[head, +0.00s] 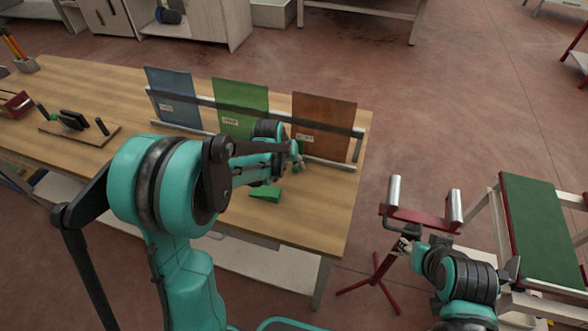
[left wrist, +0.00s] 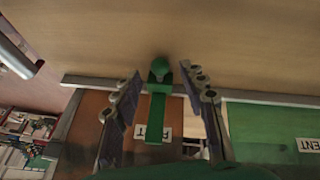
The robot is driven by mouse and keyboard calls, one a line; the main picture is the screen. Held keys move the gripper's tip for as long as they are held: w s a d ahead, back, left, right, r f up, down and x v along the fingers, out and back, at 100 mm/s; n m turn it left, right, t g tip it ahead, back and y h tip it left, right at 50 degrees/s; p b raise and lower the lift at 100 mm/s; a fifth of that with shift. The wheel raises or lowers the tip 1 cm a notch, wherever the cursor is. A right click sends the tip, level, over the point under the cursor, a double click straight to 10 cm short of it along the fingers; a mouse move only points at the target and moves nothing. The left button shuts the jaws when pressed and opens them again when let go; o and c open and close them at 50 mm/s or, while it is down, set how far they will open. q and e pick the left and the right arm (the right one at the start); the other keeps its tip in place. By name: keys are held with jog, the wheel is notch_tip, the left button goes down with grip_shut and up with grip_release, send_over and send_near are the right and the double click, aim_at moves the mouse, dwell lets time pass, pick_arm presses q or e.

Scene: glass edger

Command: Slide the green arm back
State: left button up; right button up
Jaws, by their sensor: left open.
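The green arm (left wrist: 157,110) is a narrow upright strip with a round green knob (left wrist: 162,67) at one end. In the left wrist view it lies between the two spread fingers of my left gripper (left wrist: 165,92), in front of the brown panel (left wrist: 92,115). No finger visibly touches it. In the head view my left gripper (head: 296,154) is at the foot of the brown panel (head: 322,120), and my own arm hides part of that area. My right gripper (head: 402,246) is small, beside a red roller stand, and its fingers are unclear.
A green panel (head: 240,103) and a blue panel (head: 174,95) stand in the same rack on the wooden bench (head: 310,215). A green wedge-shaped piece (head: 265,193) lies on the bench in front. The red roller stand (head: 422,216) stands on the floor right of the bench.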

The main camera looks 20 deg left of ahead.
pick_arm(q)
jog(key=shift+b+x, duration=0.3)
jog(key=shift+x, duration=1.05)
grip_shut()
jog(key=shift+d, duration=0.1)
jog(key=d, duration=1.7)
jog(key=shift+s, duration=0.35)
jog(key=shift+d, duration=0.1)
